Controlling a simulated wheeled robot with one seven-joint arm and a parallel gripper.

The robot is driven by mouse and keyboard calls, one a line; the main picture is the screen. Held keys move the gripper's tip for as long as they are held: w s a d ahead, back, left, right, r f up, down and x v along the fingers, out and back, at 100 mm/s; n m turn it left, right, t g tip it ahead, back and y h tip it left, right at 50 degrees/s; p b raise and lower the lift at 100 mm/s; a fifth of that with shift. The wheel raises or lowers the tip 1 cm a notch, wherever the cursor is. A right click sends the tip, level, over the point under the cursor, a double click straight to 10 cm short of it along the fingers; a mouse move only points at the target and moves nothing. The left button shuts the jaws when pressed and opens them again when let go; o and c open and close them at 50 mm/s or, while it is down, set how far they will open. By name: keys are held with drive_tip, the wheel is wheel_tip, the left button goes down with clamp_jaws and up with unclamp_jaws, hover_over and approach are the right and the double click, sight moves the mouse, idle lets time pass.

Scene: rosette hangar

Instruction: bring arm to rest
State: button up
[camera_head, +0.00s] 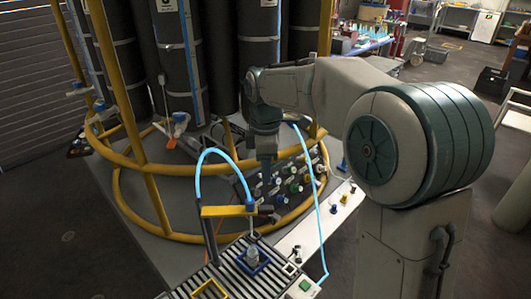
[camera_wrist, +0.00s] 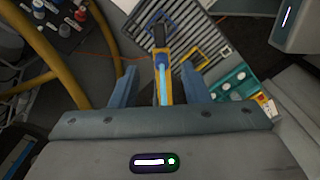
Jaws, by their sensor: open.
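My gripper (camera_head: 267,163) hangs from my bent arm, pointing down, in front of the yellow-railed rack and above the bench. In the wrist view my gripper (camera_wrist: 158,78) shows two blue fingers spread apart, with nothing held. A yellow stand (camera_wrist: 164,88) with a light blue tube shows in the gap between them, apparently beyond the fingers. In the head view the yellow stand (camera_head: 228,211) is below and left of my gripper.
Yellow rails (camera_head: 152,190) circle dark cylinders (camera_head: 180,65) close behind my gripper. Several small coloured parts (camera_head: 291,188) lie to its right below. A striped grate (camera_head: 228,272) holds a clear vessel on a blue base (camera_head: 251,258). Open floor (camera_head: 60,235) lies at left.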

drive_tip(key=s+d+f+m+t, duration=0.1)
drive_tip(key=s+d+m, duration=0.6)
drive_tip(key=s+m, duration=0.2)
drive_tip(key=s+d+f+m+t, duration=0.2)
drive_tip(key=s+d+m, duration=0.6)
drive_tip(key=s+m, duration=0.2)
drive_tip(key=s, duration=0.2)
drive_tip(key=shift+s+f, duration=0.2)
drive_tip(key=shift+s, duration=0.2)
drive_tip(key=shift+c, duration=0.6)
idle(1.4)
